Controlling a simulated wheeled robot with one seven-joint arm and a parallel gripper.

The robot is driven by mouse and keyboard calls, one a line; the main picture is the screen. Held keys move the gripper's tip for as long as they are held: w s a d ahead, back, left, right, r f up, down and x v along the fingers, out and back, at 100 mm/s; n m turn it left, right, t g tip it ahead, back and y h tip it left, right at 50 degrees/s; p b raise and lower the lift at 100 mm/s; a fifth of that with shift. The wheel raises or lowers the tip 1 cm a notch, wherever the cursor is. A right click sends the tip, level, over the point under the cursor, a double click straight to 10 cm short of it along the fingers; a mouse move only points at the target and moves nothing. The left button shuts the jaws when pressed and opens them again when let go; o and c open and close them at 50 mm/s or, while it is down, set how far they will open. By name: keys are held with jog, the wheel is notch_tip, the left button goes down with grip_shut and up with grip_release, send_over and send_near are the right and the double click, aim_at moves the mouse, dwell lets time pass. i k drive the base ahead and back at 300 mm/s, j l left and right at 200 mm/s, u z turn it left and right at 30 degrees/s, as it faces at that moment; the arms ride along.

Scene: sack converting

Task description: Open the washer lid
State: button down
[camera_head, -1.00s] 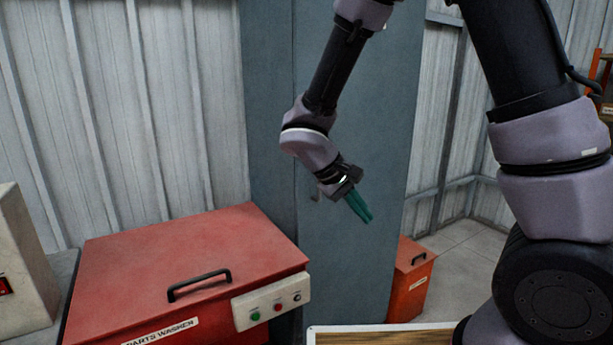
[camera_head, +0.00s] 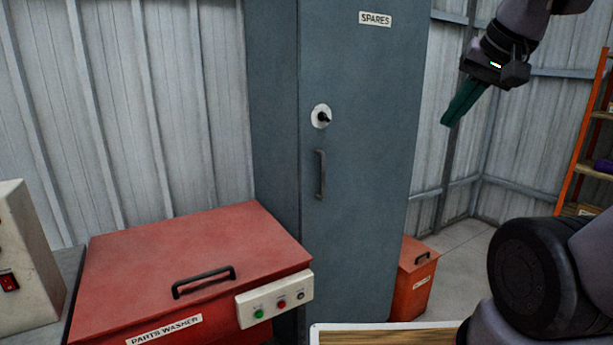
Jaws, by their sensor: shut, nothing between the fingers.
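The parts washer's red lid (camera_head: 190,250) is at the lower left and lies shut. A black bar handle (camera_head: 204,282) sits on the lid near its front edge. A white label reading PARTS WASHER (camera_head: 164,331) is below it. A pale control panel (camera_head: 274,299) with a green button, a red button and a dark knob is at the front right of the washer. My gripper (camera_head: 449,120) is at the upper right, well away from the lid and above it in the picture. Its green fingers are shut and empty, pointing down and left.
A tall grey-blue cabinet (camera_head: 360,100) labelled SPARES, with a handle and a round lock, stands behind the washer. A small orange-red box (camera_head: 412,285) is on the floor. A pale box with a red switch (camera_head: 22,255) stands left. An orange shelf (camera_head: 590,130) is at right.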

aim_at(134, 275)
jog(key=u, duration=1.25)
